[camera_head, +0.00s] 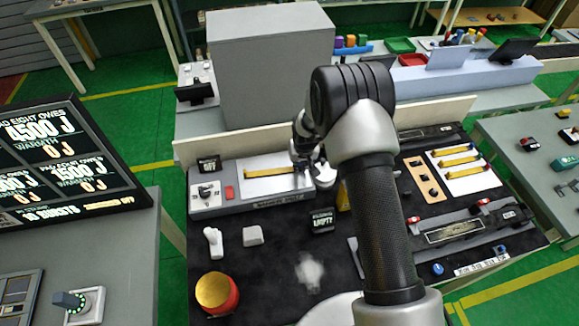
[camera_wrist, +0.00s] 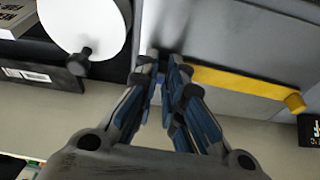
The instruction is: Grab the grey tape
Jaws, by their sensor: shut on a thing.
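My gripper (camera_wrist: 172,66) points down at the grey-white panel (camera_wrist: 235,45) in the wrist view. Its fingers are close together at the left end of a yellow strip (camera_wrist: 245,83) and hide that end. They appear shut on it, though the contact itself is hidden. In the head view the same strip (camera_head: 268,172) lies on a pale panel at the back of the dark bench, with my gripper (camera_head: 308,170) at its right end. I cannot pick out any grey tape for certain.
A white disc (camera_wrist: 85,22) with a dark knob is close beside the fingers in the wrist view. A grey box (camera_head: 270,62) stands behind.

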